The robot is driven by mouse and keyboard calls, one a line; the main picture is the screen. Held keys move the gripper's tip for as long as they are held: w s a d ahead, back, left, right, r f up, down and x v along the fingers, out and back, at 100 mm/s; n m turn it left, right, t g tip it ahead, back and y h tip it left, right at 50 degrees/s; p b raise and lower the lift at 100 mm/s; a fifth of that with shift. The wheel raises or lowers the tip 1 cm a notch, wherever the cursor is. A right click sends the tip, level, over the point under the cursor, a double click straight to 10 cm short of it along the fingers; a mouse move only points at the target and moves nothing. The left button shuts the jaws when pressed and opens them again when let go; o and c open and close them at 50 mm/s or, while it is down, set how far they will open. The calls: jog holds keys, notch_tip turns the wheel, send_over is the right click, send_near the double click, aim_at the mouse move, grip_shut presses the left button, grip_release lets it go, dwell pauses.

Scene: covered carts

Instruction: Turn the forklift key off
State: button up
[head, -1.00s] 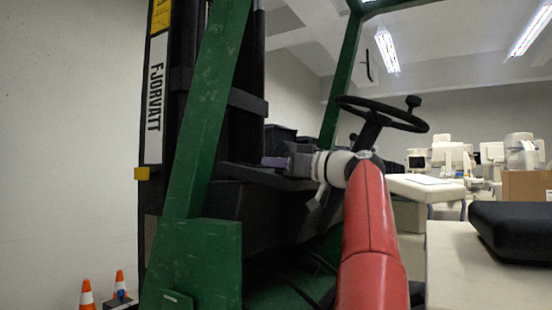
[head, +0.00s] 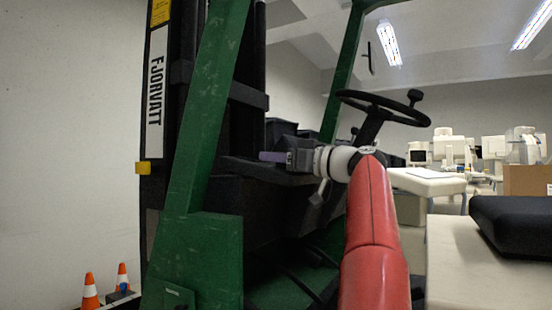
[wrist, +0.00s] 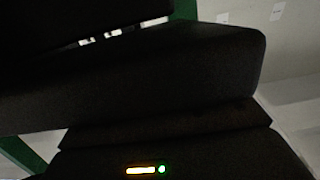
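The green forklift (head: 196,160) fills the middle of the head view. Its black steering wheel (head: 383,107) stands right of my wrist. My gripper (head: 272,157) reaches left over the dark dashboard area (head: 240,170), with a purple part at its tip. It is small and seen side-on, so I cannot tell whether its fingers are open or shut, or whether it touches anything. No key can be made out in either view. The wrist view shows large dark surfaces (wrist: 150,80) close up, and a small orange bar and green light (wrist: 147,170) at the bottom edge.
A black seat (head: 512,225) on a pale base is at the right. Orange-and-white cones (head: 91,290) stand by the left wall. Pale machines (head: 450,148) and a cardboard box (head: 528,181) are behind at the right. A green post (head: 342,75) rises behind the wheel.

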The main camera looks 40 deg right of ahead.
jog(key=b+v, duration=0.1)
jog(key=v, duration=0.6)
jog(key=shift+s+d, duration=0.15)
jog(key=shift+s, duration=0.25)
jog(key=shift+s+f, duration=0.1)
